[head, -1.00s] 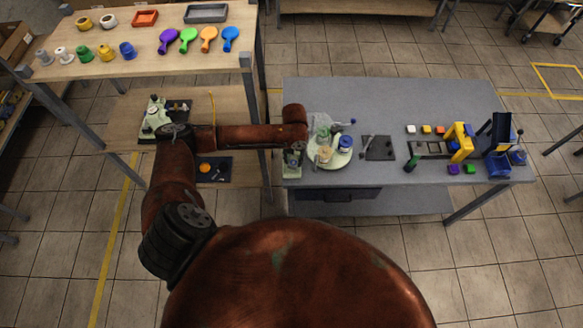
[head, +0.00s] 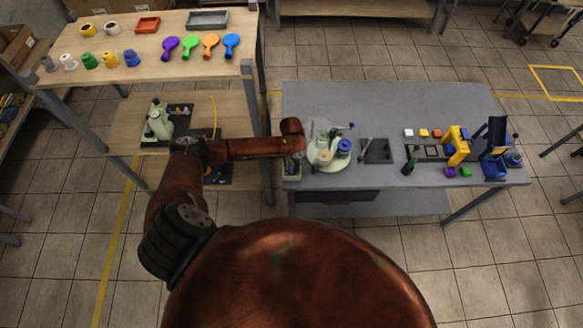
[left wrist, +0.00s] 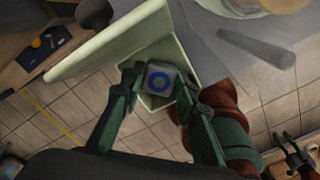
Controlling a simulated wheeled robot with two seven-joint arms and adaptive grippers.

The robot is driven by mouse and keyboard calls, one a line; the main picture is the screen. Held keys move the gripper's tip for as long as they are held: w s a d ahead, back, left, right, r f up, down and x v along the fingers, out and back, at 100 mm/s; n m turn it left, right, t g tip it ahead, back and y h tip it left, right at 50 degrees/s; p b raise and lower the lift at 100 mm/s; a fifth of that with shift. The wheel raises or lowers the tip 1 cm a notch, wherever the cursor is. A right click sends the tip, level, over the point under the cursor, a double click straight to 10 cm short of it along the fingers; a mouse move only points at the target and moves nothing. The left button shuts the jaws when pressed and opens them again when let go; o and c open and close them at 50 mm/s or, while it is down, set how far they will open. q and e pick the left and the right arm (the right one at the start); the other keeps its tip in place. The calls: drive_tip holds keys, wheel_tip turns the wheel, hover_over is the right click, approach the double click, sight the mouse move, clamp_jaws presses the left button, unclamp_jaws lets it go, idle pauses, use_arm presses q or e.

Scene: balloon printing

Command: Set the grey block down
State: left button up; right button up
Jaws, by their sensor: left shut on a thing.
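The grey block (left wrist: 168,74) shows in the left wrist view as a small grey square with a blue ring on its face. My left gripper (left wrist: 158,76) is shut on it, with one dark green finger on each side. The block is in front of a pale green surface (left wrist: 112,42); I cannot tell whether they touch. In the head view my left gripper (head: 291,166) is at the left end of the grey table (head: 390,100), and the block cannot be made out there. A dark pronged shape at the lower right of the wrist view may be my right gripper; its state is unclear.
A round pale green base (head: 322,160) with jars stands just right of my gripper. A dark plate (head: 377,151), coloured cubes and a yellow frame (head: 457,146) lie further right. A wooden shelf (head: 130,80) stands left. The grey table's back is clear.

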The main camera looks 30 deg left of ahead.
sight(292, 167)
use_arm(q)
drive_tip(key=shift+f, duration=1.15)
drive_tip(key=o, duration=0.5)
drive_tip(key=shift+f, duration=0.15)
drive_tip(key=shift+o, duration=1)
drive_tip(key=shift+r, duration=0.2)
wheel_tip(292, 167, up, 12)
drive_tip(key=b, duration=0.1)
drive_tip(key=shift+b, duration=0.4)
